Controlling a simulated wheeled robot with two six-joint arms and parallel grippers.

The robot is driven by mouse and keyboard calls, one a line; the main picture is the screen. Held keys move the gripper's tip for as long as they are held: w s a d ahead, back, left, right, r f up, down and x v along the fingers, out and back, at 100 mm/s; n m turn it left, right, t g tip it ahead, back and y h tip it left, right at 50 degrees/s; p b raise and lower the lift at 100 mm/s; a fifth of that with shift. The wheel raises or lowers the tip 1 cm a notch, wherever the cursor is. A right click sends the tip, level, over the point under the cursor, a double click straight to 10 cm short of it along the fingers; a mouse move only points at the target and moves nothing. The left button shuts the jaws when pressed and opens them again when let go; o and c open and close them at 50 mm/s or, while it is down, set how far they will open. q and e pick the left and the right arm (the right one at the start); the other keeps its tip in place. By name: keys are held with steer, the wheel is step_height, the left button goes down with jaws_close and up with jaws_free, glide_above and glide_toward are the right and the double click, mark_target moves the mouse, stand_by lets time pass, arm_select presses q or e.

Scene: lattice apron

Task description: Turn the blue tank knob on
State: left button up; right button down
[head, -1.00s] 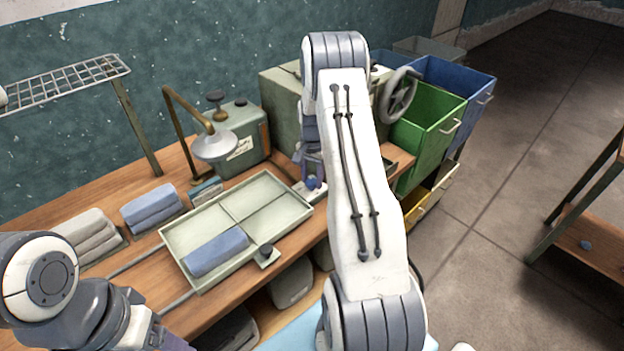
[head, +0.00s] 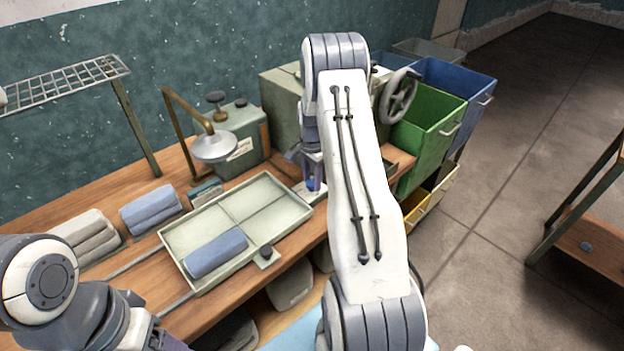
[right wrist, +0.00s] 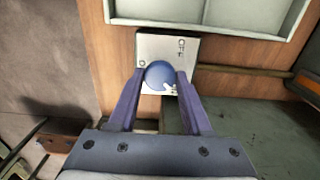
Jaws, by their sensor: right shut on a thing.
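The blue tank knob (right wrist: 160,75) is a round blue knob with a white mark on a pale square plate (right wrist: 180,46) in the right wrist view. The white mark points to the lower right there. My right gripper (right wrist: 161,79) is shut on the knob, one finger on each side. In the head view the right gripper (head: 313,184) points down at the plate beside the tray, and my own arm partly hides it. My left arm shows at the lower left of the head view, but its fingers are out of view.
A pale divided tray (head: 238,213) with a blue folded cloth (head: 216,252) lies left of the knob. A black knob (head: 266,251) sits at the tray's front. Green (head: 428,125) and blue bins are at right.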

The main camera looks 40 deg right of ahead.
mark_target(312, 182)
steer(key=shift+c, duration=1.7)
jaws_free()
steer(key=shift+r, duration=0.15)
step_height(312, 182, up, 10)
steer(key=b, duration=0.2)
steer(key=shift+r, duration=0.15)
